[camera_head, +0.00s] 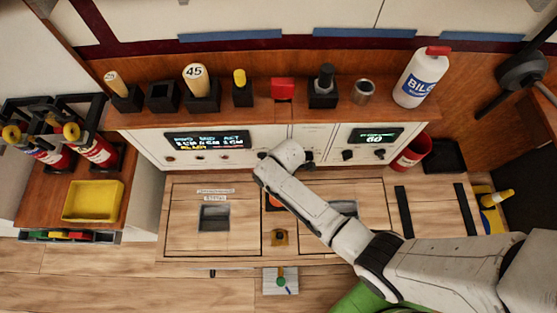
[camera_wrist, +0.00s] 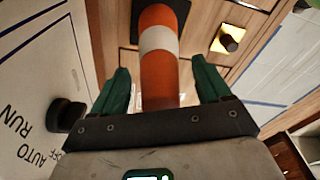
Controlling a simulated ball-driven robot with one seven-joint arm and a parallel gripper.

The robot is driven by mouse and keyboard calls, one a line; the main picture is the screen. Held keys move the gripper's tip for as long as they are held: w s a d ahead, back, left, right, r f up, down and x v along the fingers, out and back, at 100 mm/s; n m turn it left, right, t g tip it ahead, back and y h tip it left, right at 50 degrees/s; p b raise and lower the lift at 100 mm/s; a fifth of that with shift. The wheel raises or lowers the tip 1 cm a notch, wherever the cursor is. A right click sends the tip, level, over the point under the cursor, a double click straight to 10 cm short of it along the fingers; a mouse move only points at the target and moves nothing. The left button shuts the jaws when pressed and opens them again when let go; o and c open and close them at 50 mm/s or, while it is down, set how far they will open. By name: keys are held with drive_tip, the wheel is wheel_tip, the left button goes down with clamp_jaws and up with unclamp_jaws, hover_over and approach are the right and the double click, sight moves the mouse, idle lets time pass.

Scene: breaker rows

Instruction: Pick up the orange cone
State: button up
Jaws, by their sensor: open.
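The orange cone (camera_wrist: 158,75) has a white band and stands out from a dark square base in the wrist view. It lies between the two green fingers of my gripper (camera_wrist: 161,66), with a visible gap on each side. My gripper is open and not closed on it. In the head view only a small orange part of the cone (camera_head: 274,201) shows beside my arm. The rest of it and my fingers are hidden there by the arm.
A panel with knobs (camera_wrist: 65,115) is close on the left in the wrist view. In the head view a shelf holds several items, including a white bottle (camera_head: 419,78). A yellow bin (camera_head: 93,201) is at left.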

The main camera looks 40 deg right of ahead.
drive_tip(key=shift+f, duration=0.4)
clamp_jaws()
idle(0.5)
